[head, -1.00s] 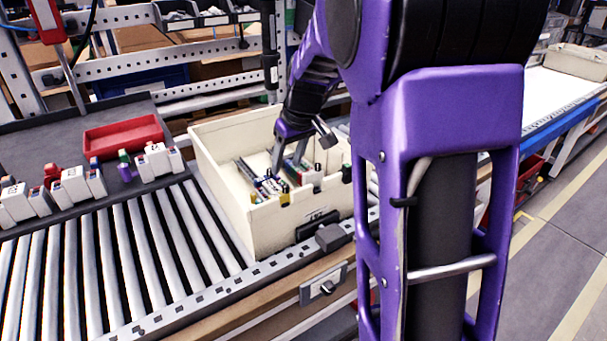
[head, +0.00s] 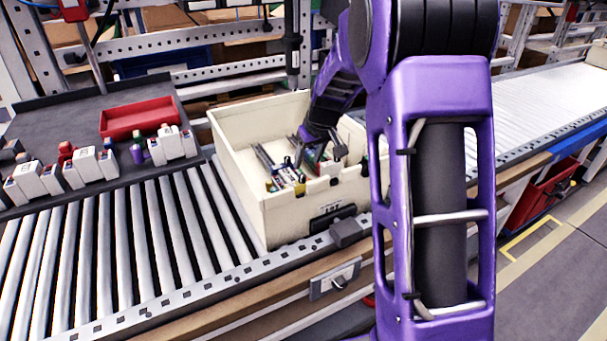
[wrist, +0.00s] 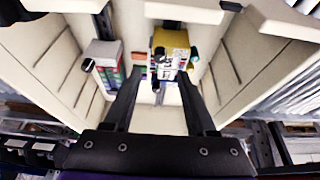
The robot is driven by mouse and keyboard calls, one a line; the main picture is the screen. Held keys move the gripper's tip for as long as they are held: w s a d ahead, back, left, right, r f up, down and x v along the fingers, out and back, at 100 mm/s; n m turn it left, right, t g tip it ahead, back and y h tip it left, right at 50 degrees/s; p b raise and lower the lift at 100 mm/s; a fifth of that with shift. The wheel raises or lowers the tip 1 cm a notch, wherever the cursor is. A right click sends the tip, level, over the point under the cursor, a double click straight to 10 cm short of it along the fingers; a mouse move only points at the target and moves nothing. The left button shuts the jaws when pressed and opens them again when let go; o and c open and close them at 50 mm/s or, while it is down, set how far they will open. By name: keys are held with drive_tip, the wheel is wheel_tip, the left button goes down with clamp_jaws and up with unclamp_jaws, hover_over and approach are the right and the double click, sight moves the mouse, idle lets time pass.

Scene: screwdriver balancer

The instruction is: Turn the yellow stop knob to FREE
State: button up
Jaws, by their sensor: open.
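I cannot make out a stop knob that is clearly yellow in either view. My gripper (head: 300,155) is inside the cream crate (head: 239,180), low over the parts there. In the wrist view, my gripper (wrist: 158,86) has its two dark fingers spread apart, with nothing seen clamped between them. A yellow-topped block (wrist: 174,38) with a black-and-white face lies just ahead of the fingertips. I cannot tell whether they touch it. Part of the crate is hidden behind my arm in the head view.
The crate stands on a roller conveyor (head: 130,250). A dark block (head: 347,233) and a plate with a small handle (head: 335,279) sit on the conveyor's front side. The left rollers are clear.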

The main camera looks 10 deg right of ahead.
sight(302, 175)
drive_tip(key=x, duration=0.7)
clamp_jaws()
